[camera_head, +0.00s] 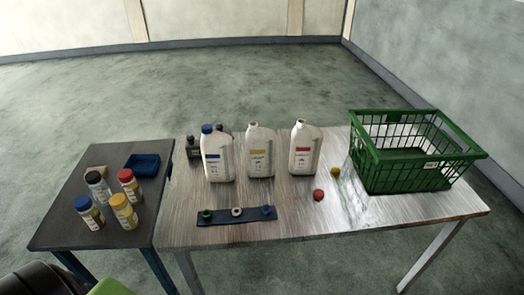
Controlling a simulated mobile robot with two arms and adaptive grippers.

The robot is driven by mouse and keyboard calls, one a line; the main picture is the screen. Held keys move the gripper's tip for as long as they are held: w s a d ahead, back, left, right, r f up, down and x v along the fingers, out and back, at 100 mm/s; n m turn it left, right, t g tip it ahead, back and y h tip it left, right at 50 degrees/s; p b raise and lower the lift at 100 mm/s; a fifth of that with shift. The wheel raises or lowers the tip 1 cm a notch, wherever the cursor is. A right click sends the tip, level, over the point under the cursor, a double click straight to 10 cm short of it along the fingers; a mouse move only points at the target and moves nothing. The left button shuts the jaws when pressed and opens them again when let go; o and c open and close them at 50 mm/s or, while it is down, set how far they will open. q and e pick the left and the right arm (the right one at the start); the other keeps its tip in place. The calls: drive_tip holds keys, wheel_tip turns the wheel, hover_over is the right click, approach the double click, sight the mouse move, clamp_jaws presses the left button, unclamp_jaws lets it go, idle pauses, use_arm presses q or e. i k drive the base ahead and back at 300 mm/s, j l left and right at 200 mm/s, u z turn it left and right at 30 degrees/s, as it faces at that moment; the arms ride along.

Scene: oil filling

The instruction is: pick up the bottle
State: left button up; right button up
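Three white bottles stand upright in a row on the metal table. The left bottle (217,156) has a blue label and a blue cap on it. The middle bottle (260,152) has a yellow label and no coloured cap on its neck. The right bottle (304,150) has a red label and no coloured cap either. Several small bottles stand on the dark side table, among them a red-capped one (131,186) and a yellow-capped one (124,212).
A green basket (420,178) stands at the right of the metal table (380,212). A red cap (318,195) and a yellow cap (336,172) lie loose. A dark strip (222,216) lies in front. A blue tray (142,164) sits on the dark table (60,234).

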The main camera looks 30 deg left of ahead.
sight(261, 142)
drive_tip(key=i+j+u, duration=0.1)
drive_tip(key=j+u, duration=0.3)
drive_tip(key=i+j+u, duration=0.15)
drive_tip(key=u, duration=0.3)
drive_tip(key=i+j+u, duration=0.2)
drive_tip(key=u, duration=0.2)
